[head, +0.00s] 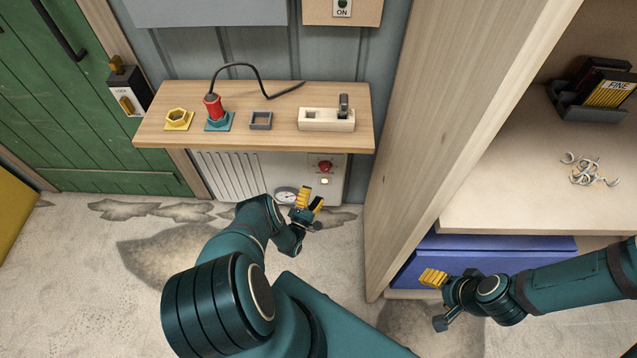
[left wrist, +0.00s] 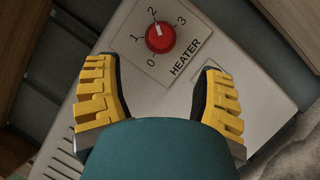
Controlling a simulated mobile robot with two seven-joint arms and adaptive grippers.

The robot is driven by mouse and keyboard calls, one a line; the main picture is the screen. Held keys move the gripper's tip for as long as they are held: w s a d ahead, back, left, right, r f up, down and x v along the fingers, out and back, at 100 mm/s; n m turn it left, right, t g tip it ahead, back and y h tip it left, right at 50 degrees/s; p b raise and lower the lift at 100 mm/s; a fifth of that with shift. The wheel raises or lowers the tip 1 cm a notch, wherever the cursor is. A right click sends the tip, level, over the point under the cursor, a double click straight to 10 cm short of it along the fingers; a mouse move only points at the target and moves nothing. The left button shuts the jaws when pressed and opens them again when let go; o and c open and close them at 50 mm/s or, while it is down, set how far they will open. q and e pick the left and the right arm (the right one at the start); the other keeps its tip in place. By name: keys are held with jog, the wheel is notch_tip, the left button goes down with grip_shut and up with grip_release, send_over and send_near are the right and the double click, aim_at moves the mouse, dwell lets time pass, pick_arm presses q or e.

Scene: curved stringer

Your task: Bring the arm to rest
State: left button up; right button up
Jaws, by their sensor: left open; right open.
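My left gripper (head: 308,203) is in front of the white heater below the wooden shelf. In the left wrist view its yellow fingers (left wrist: 160,100) are spread apart with nothing between them. Beyond the fingertips is the heater's red knob (left wrist: 160,37), apart from them, with its white mark near 2 on the 0 to 3 scale. The knob also shows in the head view (head: 325,167). My right gripper (head: 434,279) is at the lower right, in front of the blue drawer. It is open, and I see nothing held in it.
The wooden shelf (head: 250,144) above my left gripper bears a yellow nut-shaped piece (head: 179,120), a red-handled tool (head: 213,107) with a cord, a grey square frame (head: 261,121) and a pale block (head: 318,120). A wooden cabinet side (head: 430,120) stands between my grippers. The blue drawer (head: 500,255) is behind my right gripper.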

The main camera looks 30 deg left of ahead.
pick_arm(q)
jog(key=shift+v, duration=0.95)
jog(key=shift+w, duration=0.1)
jog(key=w+d+r+m+g+h, duration=0.2)
jog(key=w+d+r+m+g, duration=0.3)
jog(key=w, duration=0.4)
jog(key=s+d+r+m+g+h, duration=0.25)
jog(key=d+r+m+g, duration=0.25)
jog(key=d+m, duration=0.25)
jog(key=s+d+r+m+g+h, duration=0.1)
jog(key=s+d+r+m+g, duration=0.3)
jog(key=s, duration=0.6)
jog(key=s+d+r+m+g+h, duration=0.2)
jog(key=s+d+r+m+g, duration=0.3)
jog(key=s+d+r, duration=0.4)
jog(key=shift+s+d+r+m, duration=0.25)
jog(key=shift+s+r+m, duration=0.1)
jog(key=shift+s+m, duration=0.55)
